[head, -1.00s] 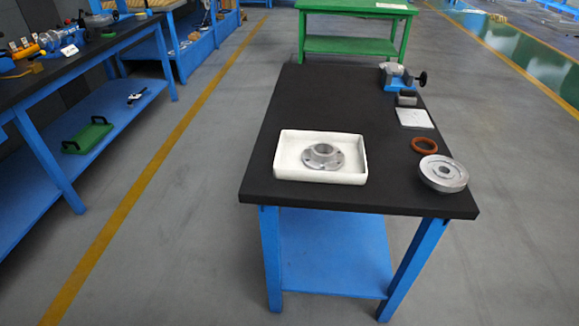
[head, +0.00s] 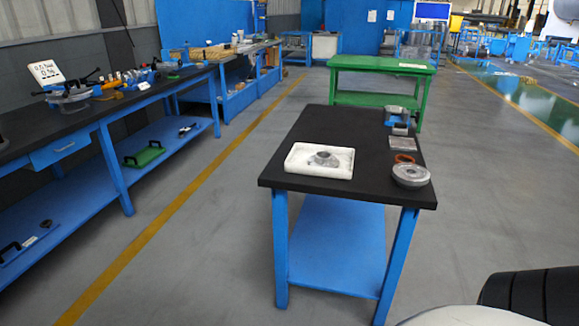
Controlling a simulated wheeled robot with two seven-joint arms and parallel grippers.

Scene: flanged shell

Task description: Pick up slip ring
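An orange-brown ring (head: 404,158) lies flat on the black-topped table (head: 300,120), near its right edge. It is the only plain ring in view; I cannot tell for sure that it is the slip ring. A round grey metal disc part (head: 411,174) sits just in front of it, at the table's near right corner. A grey flanged part (head: 325,159) lies in a white tray (head: 303,172) on the left of the table. Neither of my grippers is in view.
A grey-white flat plate (head: 402,143) and a blue vise (head: 402,116) stand along the table's right side, behind the ring. A green table (head: 382,70) stands behind. A long blue workbench (head: 100,125) runs along the left. The floor before the table is clear.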

